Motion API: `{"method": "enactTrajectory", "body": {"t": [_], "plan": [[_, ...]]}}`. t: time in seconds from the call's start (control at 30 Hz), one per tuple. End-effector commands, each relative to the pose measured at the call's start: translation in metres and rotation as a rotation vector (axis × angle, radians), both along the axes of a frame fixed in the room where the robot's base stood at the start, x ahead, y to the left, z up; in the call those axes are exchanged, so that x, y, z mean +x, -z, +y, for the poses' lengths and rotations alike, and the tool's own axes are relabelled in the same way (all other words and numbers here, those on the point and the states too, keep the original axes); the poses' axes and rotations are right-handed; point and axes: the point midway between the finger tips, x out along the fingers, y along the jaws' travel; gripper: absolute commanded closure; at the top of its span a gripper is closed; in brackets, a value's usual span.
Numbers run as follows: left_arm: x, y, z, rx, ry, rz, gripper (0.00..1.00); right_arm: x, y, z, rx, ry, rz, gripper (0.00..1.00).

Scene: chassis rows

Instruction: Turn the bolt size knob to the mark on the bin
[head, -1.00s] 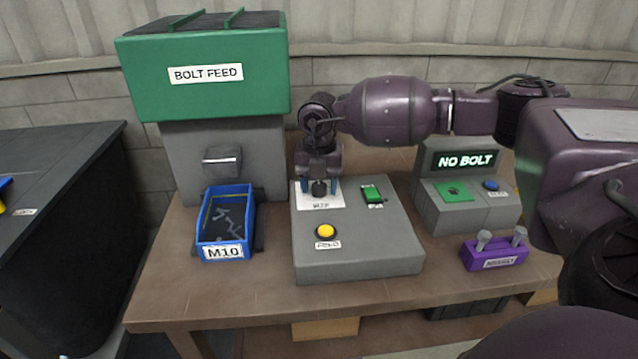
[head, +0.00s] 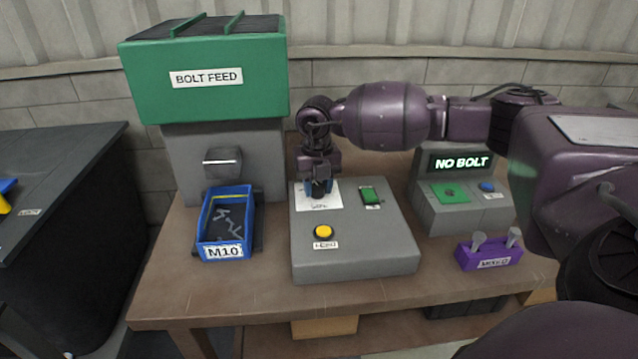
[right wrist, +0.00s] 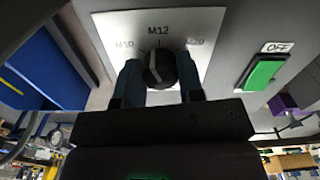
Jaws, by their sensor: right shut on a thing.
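The blue bin (head: 204,226) at the bolt feed holds several grey bolts and its front label (head: 223,252) reads M10. The black bolt size knob (right wrist: 160,68) stands on a white dial plate (right wrist: 110,22) marked M10, M12 and M20, with M10 at left and M12 in the middle. A pale line shows on the knob; I cannot tell for certain which mark it meets. My right gripper (head: 320,188) is shut on the knob, with one blue finger on each side in the right wrist view (right wrist: 160,78). The gripper hides the knob in the head view. My left gripper is out of view.
The grey control box (head: 355,255) also carries a yellow button (head: 323,232) and a green switch (head: 370,195) labelled OFF. A display reading NO BOLT (head: 461,163) and a purple block (head: 490,255) with bolts stand to the right. The table front is clear.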

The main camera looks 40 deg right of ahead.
Motion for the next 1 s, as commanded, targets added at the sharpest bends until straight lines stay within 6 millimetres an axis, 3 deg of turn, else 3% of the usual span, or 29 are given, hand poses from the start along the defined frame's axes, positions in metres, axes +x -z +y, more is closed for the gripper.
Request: {"method": "enactTrajectory", "body": {"t": [0.5, 1.0], "plan": [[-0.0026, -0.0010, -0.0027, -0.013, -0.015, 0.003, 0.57, 0.0006, -0.0015, 0.0003, 0.001, -0.409, -0.002, 0.88], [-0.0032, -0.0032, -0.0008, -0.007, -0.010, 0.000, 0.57, 0.0007, -0.0016, 0.0004, 0.000, -0.546, -0.003, 0.88]]}}
